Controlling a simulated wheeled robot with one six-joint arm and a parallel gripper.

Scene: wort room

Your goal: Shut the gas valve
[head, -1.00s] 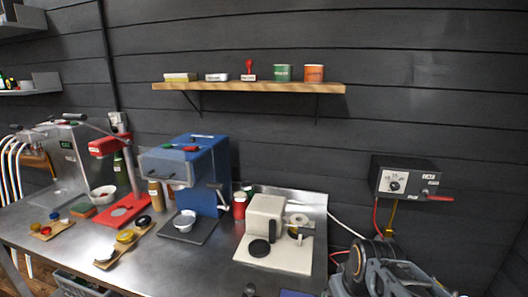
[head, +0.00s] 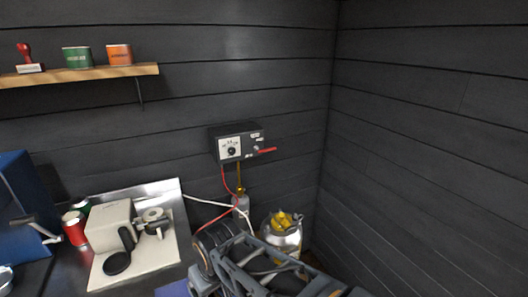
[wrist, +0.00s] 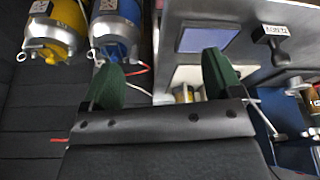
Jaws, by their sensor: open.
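A dark control box (head: 225,131) is fixed to the dark plank wall, with a white dial plate on its front. A red lever (head: 267,150) sticks out to the right from the box, lying about level. A red hose and a yellow pipe (head: 239,176) run down from the box. My gripper (wrist: 164,80) shows in the wrist view with its two green fingertips spread apart and nothing held between them. In the head view my arm fills the bottom middle, and the fingers cannot be made out there. A small red strip shows at the wrist view's left; I cannot tell what it is.
A metal canister with a yellow top (head: 283,232) stands below the box near the wall corner. Yellow and blue cylinders (wrist: 118,28) show in the wrist view. A steel counter with a cream machine (head: 110,226) is at left. The right wall is bare.

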